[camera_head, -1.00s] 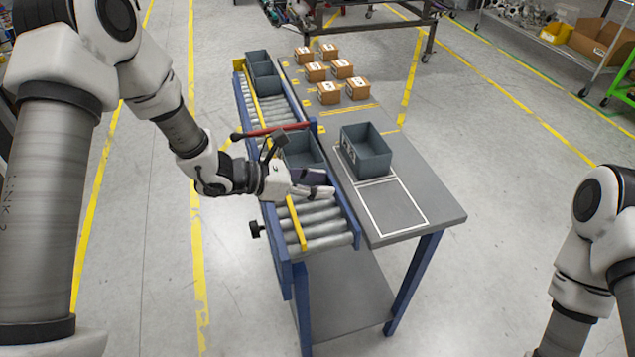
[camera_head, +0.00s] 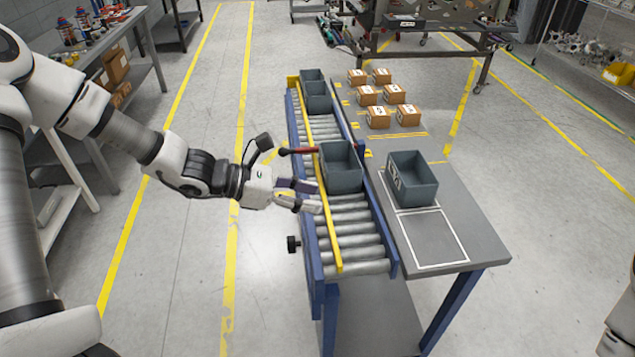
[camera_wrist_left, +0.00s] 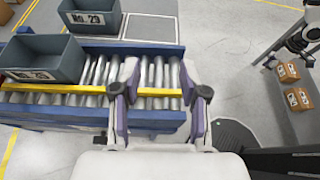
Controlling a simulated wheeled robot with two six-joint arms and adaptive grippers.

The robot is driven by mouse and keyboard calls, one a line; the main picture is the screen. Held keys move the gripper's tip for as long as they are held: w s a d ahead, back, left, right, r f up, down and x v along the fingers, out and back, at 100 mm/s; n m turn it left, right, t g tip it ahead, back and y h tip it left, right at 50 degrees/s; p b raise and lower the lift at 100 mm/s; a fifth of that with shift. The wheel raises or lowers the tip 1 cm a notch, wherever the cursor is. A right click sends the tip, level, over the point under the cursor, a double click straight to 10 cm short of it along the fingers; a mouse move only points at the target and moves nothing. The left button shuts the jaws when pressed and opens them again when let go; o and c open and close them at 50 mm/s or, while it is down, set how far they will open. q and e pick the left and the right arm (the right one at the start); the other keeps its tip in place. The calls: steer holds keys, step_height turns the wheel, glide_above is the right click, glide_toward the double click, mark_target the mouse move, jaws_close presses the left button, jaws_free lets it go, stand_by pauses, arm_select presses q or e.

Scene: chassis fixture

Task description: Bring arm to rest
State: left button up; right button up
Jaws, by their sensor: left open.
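My left gripper (camera_head: 305,196) is open and empty at the left edge of the roller conveyor, beside the near grey bin. In the left wrist view the two fingers (camera_wrist_left: 160,100) stand apart over the rollers and the yellow rail, with nothing between them. The near grey bin (camera_head: 343,172) sits on the conveyor rollers, apart from the fingers; it also shows in the left wrist view (camera_wrist_left: 42,62). Of my right arm only a white link shows at the lower right edge; its gripper is out of view.
A labelled grey bin (camera_head: 411,180) stands on the side table (camera_head: 480,235) near a white outline. Several cartons (camera_head: 379,117) sit behind it. A red-handled lever (camera_head: 300,150) crosses the conveyor's left rail. Floor to the left is clear.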

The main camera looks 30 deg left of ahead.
arm_select(q)
steer(key=s+f+m+g+y+b, duration=0.1)
steer(key=s+f+m+g+y, duration=0.1)
steer(key=s+f+m, duration=0.6)
steer(key=s+f+m+g+y, duration=0.3)
steer(key=s+f+m+y, duration=0.2)
steer(key=f, duration=0.9)
steer(key=s+f+m+g+y+b, duration=0.1)
steer(key=s+f+m+y, duration=0.3)
steer(key=s+f+m, duration=0.7)
steer(key=shift+s+m+g+b, duration=0.2)
steer(key=shift+m+g+b, duration=0.25)
steer(key=shift+g, duration=0.35)
